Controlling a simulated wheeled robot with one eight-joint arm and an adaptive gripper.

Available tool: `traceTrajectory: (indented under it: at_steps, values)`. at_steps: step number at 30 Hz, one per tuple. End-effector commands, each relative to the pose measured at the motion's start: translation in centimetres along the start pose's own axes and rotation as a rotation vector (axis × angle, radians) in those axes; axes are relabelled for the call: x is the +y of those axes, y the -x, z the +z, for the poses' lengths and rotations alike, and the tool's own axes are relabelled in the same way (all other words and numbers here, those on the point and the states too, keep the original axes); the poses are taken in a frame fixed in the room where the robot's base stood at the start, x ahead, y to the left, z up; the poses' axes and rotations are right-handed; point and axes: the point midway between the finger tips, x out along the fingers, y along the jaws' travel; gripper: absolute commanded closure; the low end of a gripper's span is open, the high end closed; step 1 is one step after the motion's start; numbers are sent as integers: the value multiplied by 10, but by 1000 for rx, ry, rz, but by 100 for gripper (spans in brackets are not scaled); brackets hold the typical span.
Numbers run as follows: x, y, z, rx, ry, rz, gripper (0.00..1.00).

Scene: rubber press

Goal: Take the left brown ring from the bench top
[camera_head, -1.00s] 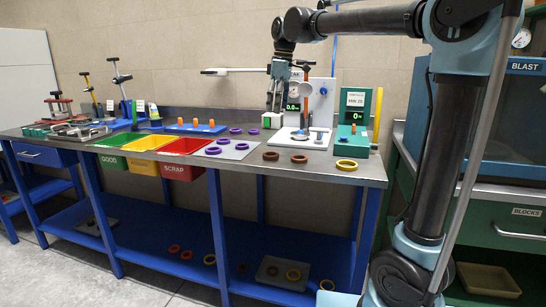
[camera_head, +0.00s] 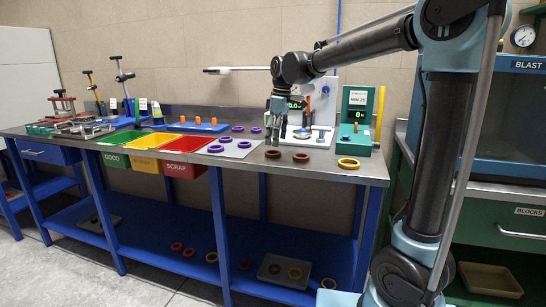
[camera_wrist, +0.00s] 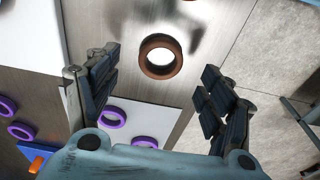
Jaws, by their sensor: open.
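The left brown ring (camera_head: 273,155) lies flat on the metal bench top (camera_head: 335,174), just right of the grey plate. In the wrist view a brown ring (camera_wrist: 161,72), apparently this left one, shows between and beyond my fingertips. My gripper (camera_head: 275,137) is open and empty, pointing down above and slightly behind the left ring. Its fingers do not touch the ring. The right brown ring (camera_head: 301,157) lies a little to the right. In the wrist view only a sliver of something dark shows at the top edge.
A grey plate (camera_head: 238,153) with several purple rings (camera_head: 216,149) lies to the left. A yellow ring (camera_head: 348,163) sits near the bench's right end. Behind stand a white press (camera_head: 322,108) and a green gauge unit (camera_head: 355,120). Green, yellow and red bins (camera_head: 184,158) hang at the front.

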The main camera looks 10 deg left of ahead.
Motion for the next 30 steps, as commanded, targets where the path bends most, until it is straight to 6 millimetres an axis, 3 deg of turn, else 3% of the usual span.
traceTrajectory:
  at_steps: [10,20,25,30]
  values:
    - [-1,-42,-4,0,-1,0,26]
    - [-1,-48,-4,0,0,0,26]
    - [-1,-48,-4,0,1,0,64]
    - [-2,-48,-6,0,2,0,68]
